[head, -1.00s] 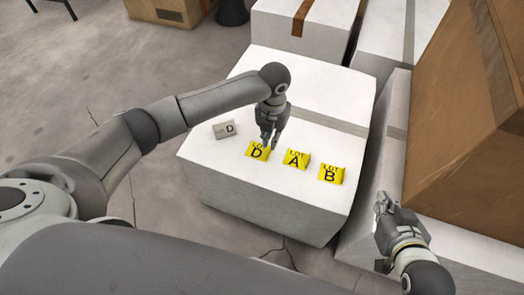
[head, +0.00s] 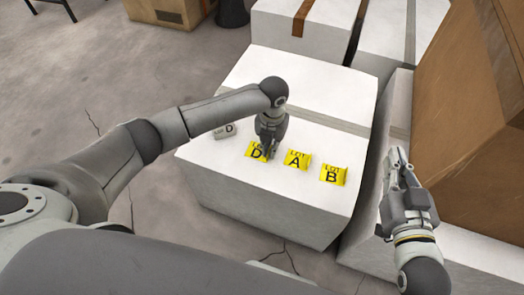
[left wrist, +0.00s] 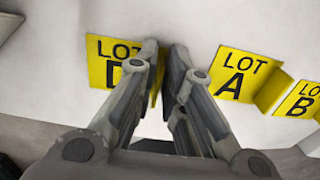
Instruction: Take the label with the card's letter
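Three yellow labels stand in a row on the white box: LOT D (head: 256,151), LOT A (head: 297,160) and LOT B (head: 333,175). A small grey card (head: 225,131) with the letter D lies left of them, partly behind my left arm. My left gripper (head: 268,154) is down at the right part of the D label. In the left wrist view its fingers (left wrist: 163,48) are close together, with the yellow edge of the D label (left wrist: 104,62) between them; they hide part of the letter. My right gripper (head: 398,160) is beside the box, apart from the labels.
The A label (left wrist: 236,76) is close to the right of my left fingers, with the B label (left wrist: 300,100) beyond it. A large brown carton (head: 470,120) stands right of my right gripper. More white boxes (head: 300,22) are behind.

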